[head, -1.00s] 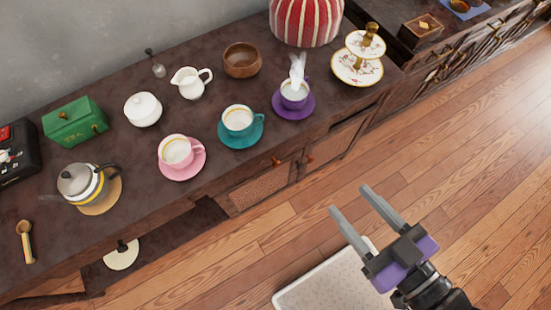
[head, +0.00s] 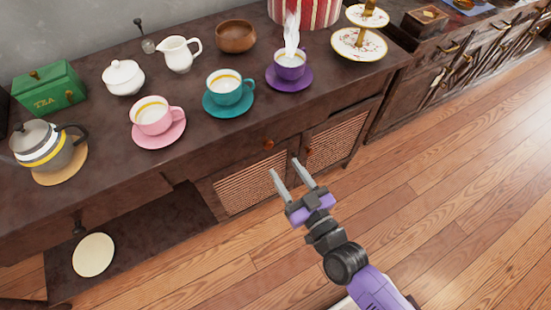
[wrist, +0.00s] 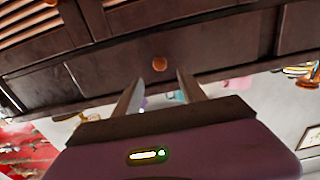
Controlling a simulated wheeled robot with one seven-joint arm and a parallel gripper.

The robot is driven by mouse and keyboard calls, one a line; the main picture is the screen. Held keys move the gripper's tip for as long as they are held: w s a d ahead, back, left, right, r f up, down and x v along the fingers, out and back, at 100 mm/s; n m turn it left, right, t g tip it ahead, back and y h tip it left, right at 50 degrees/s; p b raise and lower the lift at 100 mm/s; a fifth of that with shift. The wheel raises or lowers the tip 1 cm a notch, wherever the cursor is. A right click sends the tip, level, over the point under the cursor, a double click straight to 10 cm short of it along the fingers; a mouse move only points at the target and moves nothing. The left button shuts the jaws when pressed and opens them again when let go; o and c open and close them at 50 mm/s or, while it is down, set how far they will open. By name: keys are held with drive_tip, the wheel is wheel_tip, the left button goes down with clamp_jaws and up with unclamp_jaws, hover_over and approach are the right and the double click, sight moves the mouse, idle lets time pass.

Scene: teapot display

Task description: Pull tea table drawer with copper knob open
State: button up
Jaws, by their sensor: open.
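The tea table (head: 160,171) is a long dark wooden cabinet. Its drawer front (head: 243,150) bears a round copper knob (head: 268,144) and looks closed. In the wrist view, the copper knob (wrist: 160,63) appears just beyond and between my fingertips, against the dark drawer front (wrist: 215,48). My gripper (head: 285,166) is open and empty, its two fingers pointing at the table front. In the wrist view, my gripper (wrist: 160,77) has its fingertips on both sides of the knob in the picture; contact cannot be told.
A second copper knob (head: 308,152) is on a slatted door below. A dark knob (head: 77,228) is further left, above a low shelf with a pale disc (head: 93,254). Teacups, a teapot (head: 42,146) and a green tea box (head: 48,87) stand on top. The wooden floor is open at right.

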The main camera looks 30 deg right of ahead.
sight(270, 146)
drive_tip(key=shift+w, duration=3.85)
clamp_jaws()
